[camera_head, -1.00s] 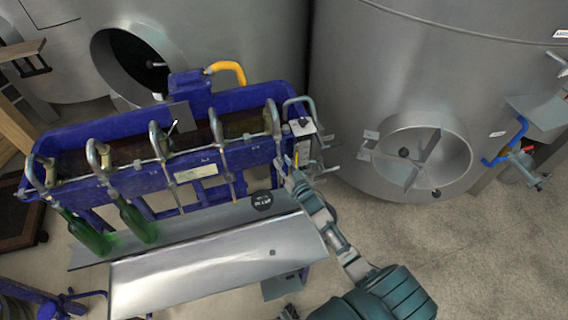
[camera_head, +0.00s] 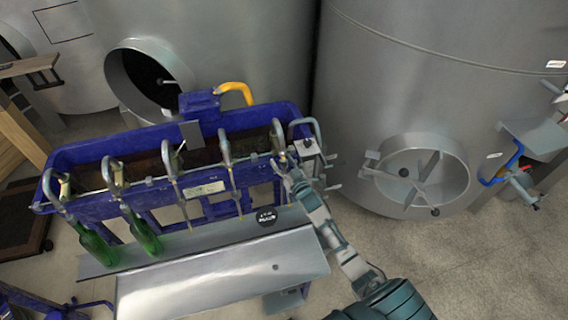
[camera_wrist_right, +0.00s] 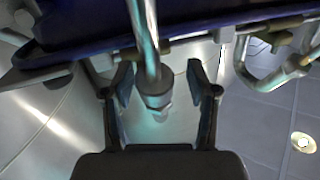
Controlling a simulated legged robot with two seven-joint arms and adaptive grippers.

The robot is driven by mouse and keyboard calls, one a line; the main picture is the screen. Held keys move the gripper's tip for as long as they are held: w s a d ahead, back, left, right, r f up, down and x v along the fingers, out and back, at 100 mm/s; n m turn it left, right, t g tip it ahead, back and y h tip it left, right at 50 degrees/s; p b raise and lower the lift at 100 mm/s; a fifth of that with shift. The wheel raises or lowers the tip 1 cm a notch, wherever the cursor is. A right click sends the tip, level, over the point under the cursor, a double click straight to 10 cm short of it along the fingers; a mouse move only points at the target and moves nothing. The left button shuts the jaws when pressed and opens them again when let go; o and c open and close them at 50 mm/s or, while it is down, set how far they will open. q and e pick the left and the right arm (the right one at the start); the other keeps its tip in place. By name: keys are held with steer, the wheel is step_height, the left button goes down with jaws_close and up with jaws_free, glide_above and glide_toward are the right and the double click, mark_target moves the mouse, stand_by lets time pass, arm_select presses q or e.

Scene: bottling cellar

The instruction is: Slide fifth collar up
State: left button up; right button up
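A blue filler (camera_head: 205,188) carries several hooked metal spouts in a row. The fifth spout (camera_head: 277,135) is at the right end of the row. My right gripper (camera_head: 281,166) is at its lower part. In the right wrist view, the spout's tube (camera_wrist_right: 146,45) comes down between the fingers of my right gripper (camera_wrist_right: 160,100). A collar with a nut-like end (camera_wrist_right: 156,94) sits on the tube between the fingers. The fingers are open, with gaps at both sides of the collar. My left gripper is not in view.
Green bottles (camera_head: 97,246) (camera_head: 146,238) stand under the first two spouts. A grey sloping tray (camera_head: 220,273) is in front of the filler. A bracket with a white box (camera_head: 308,147) is close right of the gripper. Large steel tanks (camera_head: 430,90) stand behind.

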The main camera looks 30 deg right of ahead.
steer(key=shift+w+f, duration=0.1)
steer(key=shift+s+d, duration=0.1)
steer(key=shift+s, duration=0.2)
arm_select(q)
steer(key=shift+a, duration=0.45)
arm_select(e)
steer(key=s, duration=1.1)
steer(key=shift+s+a, duration=0.15)
steer(key=shift+a, duration=0.15)
steer(key=shift+d+f, duration=0.1)
